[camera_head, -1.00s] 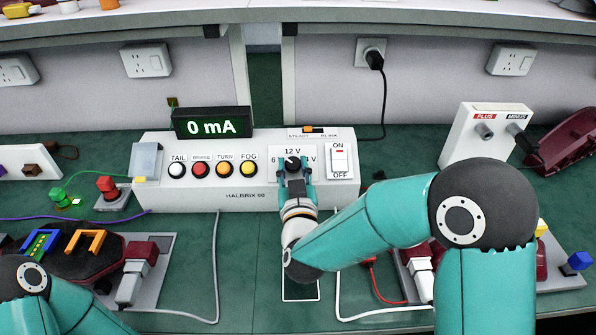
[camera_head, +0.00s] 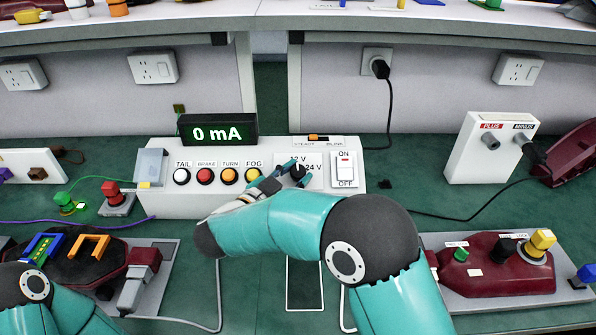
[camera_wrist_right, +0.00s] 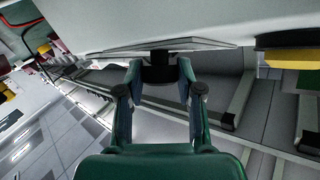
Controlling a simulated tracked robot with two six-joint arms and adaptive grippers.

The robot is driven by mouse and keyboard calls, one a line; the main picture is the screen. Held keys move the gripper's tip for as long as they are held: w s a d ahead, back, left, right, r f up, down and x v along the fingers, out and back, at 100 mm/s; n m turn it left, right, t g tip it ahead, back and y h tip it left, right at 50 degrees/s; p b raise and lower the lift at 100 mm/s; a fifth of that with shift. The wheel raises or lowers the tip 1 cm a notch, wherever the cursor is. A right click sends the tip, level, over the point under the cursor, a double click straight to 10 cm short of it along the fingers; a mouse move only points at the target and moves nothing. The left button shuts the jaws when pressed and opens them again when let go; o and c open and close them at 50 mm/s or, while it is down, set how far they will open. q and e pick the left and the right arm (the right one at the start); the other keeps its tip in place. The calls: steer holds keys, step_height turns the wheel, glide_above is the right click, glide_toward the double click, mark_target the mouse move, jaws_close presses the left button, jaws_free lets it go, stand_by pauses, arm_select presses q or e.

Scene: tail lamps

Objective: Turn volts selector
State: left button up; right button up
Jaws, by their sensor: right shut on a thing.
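The volts selector is a black round knob (camera_head: 299,171) on a pale plate on the front of the white control box (camera_head: 180,207). "12 V" shows above it and "24 V" to its right; the left label is hidden by my gripper. My right gripper (camera_head: 290,172) reaches the knob from the lower left and is shut on it. In the right wrist view the gripper's fingertips (camera_wrist_right: 160,72) close around the dark knob (camera_wrist_right: 160,58). I cannot tell surely where the knob's mark points. My left gripper is out of view; only my left arm shows at lower left.
The display (camera_head: 217,132) on the box reads 0 mA. Round TAIL, BRAKE, TURN and FOG buttons stand left of the selector; an ON/OFF rocker (camera_head: 345,168) is close on its right. A red lamp (camera_head: 490,272) lies at lower right. Cables cross the green bench.

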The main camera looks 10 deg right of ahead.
mark_target(295, 174)
steer(key=shift+m+g+h, duration=0.3)
steer(key=shift+m+g, duration=0.3)
steer(key=shift+d+p, duration=0.1)
steer(key=shift+p, duration=0.2)
steer(key=o, duration=1.2)
steer(key=shift+r, duration=0.1)
steer(key=shift+r, duration=0.3)
step_height(295, 174, up, 9)
steer(key=shift+r, duration=0.1)
